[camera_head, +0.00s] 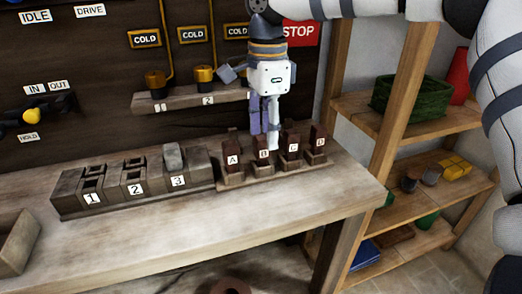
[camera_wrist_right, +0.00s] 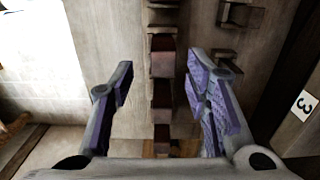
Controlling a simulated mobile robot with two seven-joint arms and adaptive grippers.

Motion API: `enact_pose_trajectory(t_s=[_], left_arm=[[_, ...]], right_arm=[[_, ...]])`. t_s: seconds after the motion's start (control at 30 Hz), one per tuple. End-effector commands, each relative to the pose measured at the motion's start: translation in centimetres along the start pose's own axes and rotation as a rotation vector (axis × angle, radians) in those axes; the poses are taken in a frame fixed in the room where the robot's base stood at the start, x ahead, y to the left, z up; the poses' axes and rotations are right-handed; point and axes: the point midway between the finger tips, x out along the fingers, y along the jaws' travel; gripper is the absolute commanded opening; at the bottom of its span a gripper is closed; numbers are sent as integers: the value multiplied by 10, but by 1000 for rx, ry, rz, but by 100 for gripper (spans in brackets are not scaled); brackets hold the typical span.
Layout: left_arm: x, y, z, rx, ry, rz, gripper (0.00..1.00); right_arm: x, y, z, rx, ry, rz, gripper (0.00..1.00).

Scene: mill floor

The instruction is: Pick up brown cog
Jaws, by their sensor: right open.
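My right gripper (camera_head: 264,132) comes down from above onto a rack (camera_head: 232,182) on the bench with upright dark-brown pieces labelled A to D. Its fingers are open and stand behind the piece labelled B (camera_head: 263,152). In the right wrist view, the open gripper (camera_wrist_right: 160,82) has a row of reddish-brown blocks (camera_wrist_right: 162,93) between its fingers, with nothing clamped. I cannot make out a clear toothed cog; a brown round thing (camera_head: 230,286) shows partly below the bench's front edge. My left gripper is not in view.
A grey rack (camera_head: 68,196) with slots 1, 2 and 3 stands left of the lettered rack, a grey block (camera_head: 173,157) in slot 3. A panel with pipes and signs rises behind. Wooden shelves (camera_head: 440,120) stand right.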

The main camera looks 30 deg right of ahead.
Motion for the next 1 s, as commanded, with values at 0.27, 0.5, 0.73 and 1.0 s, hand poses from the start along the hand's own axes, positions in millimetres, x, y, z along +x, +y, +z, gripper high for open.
enact_pose_trajectory(t_s=[0.27, 0.5, 0.73, 1.0], left_arm=[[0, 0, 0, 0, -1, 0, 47], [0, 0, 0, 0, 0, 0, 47], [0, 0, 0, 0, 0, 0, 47], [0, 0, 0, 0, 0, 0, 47]], right_arm=[[39, -2, 2, 1, 1, 0, 43], [39, -2, 2, 1, 1, 0, 30], [39, -2, 2, 1, 1, 0, 0], [36, -3, 2, 1, 1, -1, 0]])
